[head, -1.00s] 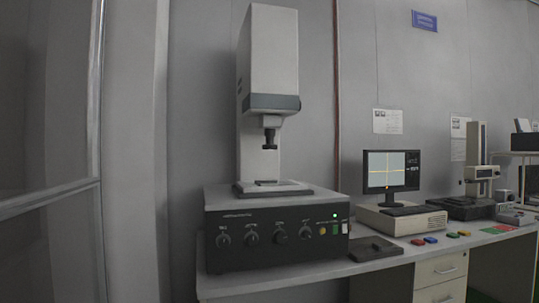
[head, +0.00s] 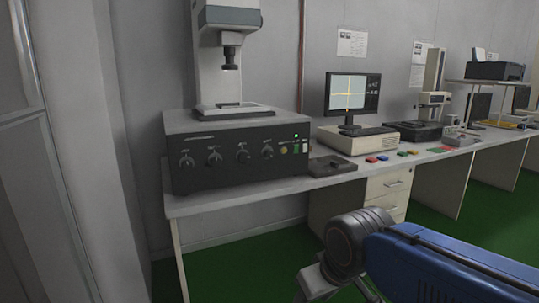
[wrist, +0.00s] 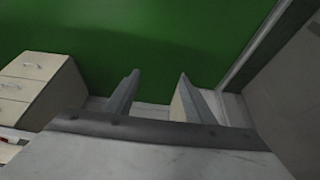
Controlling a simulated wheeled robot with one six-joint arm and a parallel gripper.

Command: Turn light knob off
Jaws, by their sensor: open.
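A dark control box (head: 225,172) under a white measuring instrument (head: 230,65) stands on the desk's left end. Its front has a row of several knobs (head: 242,153), with a lit green indicator (head: 296,136) near the right end. The labels are too small to read, so I cannot tell which is the light knob. My gripper (wrist: 159,75) shows in the wrist view with its two fingers apart and nothing between them. Green floor lies beyond the fingers. In the head view, my blue arm is at the lower right, well apart from the knobs; the fingertips are not clearly visible there.
The desk (head: 260,190) runs along the wall, with a monitor (head: 351,94), a flat black pad (head: 333,166) and small coloured blocks. A drawer cabinet (head: 388,190) stands below; it also shows in the wrist view (wrist: 40,80). The green floor (head: 235,270) before the desk is open.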

